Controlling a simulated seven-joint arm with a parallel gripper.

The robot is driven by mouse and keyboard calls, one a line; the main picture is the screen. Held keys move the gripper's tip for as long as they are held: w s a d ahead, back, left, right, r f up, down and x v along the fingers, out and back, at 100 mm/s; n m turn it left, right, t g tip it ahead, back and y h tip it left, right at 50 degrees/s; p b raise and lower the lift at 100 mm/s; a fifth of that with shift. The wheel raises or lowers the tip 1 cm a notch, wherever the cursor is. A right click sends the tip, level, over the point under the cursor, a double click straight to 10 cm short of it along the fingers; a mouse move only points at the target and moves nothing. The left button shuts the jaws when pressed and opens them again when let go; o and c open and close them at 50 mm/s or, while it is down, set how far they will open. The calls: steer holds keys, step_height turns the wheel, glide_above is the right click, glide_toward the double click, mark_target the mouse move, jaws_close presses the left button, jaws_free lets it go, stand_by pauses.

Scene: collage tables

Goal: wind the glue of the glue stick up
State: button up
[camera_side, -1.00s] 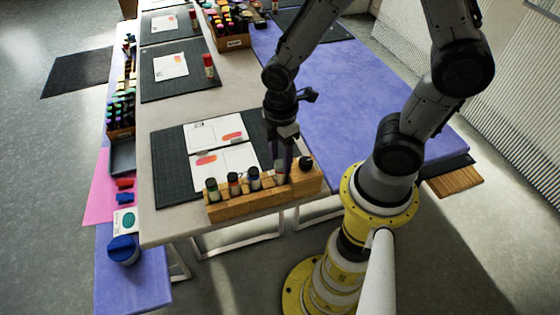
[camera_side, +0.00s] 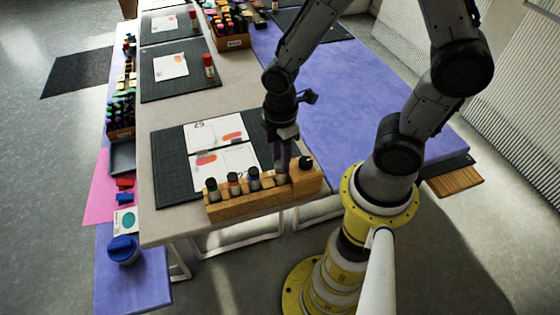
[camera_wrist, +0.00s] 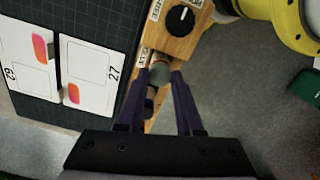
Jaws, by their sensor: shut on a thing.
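The glue stick (camera_wrist: 160,73) stands in the wooden block, at its labelled slot. In the wrist view I see its grey-green round top, with a reddish edge behind it. My gripper (camera_wrist: 161,76) is shut on it, one dark finger on each side. In the side view my gripper (camera_side: 283,172) points down at the right part of the wooden block (camera_side: 240,206), and its fingers mostly hide the stick. How far the glue stands out of the tube cannot be told.
Several capped bottles (camera_side: 233,183) stand in the block left of my gripper. A black knob (camera_wrist: 181,20) sits on the block's right end. Printed cards (camera_side: 238,157) lie on a dark mat (camera_side: 172,170) behind. A blue-lidded jar (camera_side: 123,249) stands front left.

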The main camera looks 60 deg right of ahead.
steer(key=m, duration=0.4)
steer(key=shift+m, duration=0.4)
steer(key=m, duration=0.3)
steer(key=shift+m, duration=0.9)
steer(key=shift+m, duration=0.9)
steer(key=m, duration=0.3)
